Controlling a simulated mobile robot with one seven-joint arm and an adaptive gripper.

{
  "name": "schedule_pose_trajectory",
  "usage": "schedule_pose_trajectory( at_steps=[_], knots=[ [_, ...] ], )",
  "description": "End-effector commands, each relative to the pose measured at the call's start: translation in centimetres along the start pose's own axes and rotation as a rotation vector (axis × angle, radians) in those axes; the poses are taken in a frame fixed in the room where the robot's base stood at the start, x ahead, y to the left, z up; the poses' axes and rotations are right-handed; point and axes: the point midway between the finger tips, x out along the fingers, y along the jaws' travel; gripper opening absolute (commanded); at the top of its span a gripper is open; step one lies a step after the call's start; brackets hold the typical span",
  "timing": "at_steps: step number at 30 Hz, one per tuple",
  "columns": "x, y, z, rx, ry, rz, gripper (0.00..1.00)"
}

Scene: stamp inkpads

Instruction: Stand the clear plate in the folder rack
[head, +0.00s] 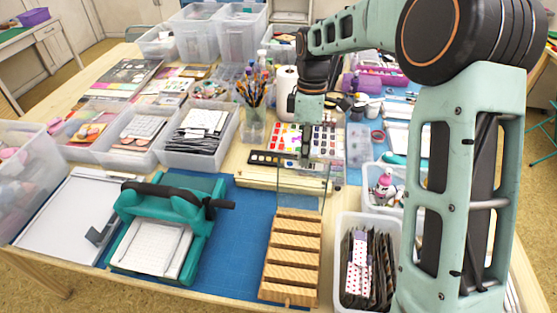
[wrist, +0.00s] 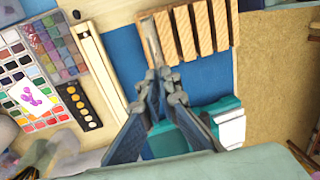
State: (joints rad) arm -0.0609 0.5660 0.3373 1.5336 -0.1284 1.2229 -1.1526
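The clear plate (head: 314,186) is upright in the head view, a see-through pane with faint edges. It is at the far end of the wooden folder rack (head: 290,255). My gripper (head: 306,161) is at the plate's upper edge. In the wrist view, the fingertips (wrist: 160,73) are close together on the plate, which shows nearly edge-on as a thin pale strip (wrist: 153,42) beside the rack's end slat (wrist: 165,38). I cannot tell whether the plate's lower edge is inside a slot or just beyond the end slat. The rack's other visible slots are empty.
A teal paper trimmer (head: 165,225) stands left of the rack on the blue mat (head: 235,240). A clear bin of patterned folders (head: 365,262) stands close on the right. A long pale wooden box (head: 262,178) and paint palettes (head: 290,138) lie behind.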

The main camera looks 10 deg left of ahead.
Motion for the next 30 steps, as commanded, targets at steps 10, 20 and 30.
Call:
schedule_pose_trajectory(
  at_steps=[10, 20, 30],
  knots=[
    [3.9, 0.1, 0.0, 0.0, 0.001, 0.007, 0.0],
    [6.8, 0.2, 0.0, 0.0, 0.001, 0.013, 0.0],
    [7.7, 0.2, 0.0, 0.0, 0.002, 0.016, 0.0]
  ],
)
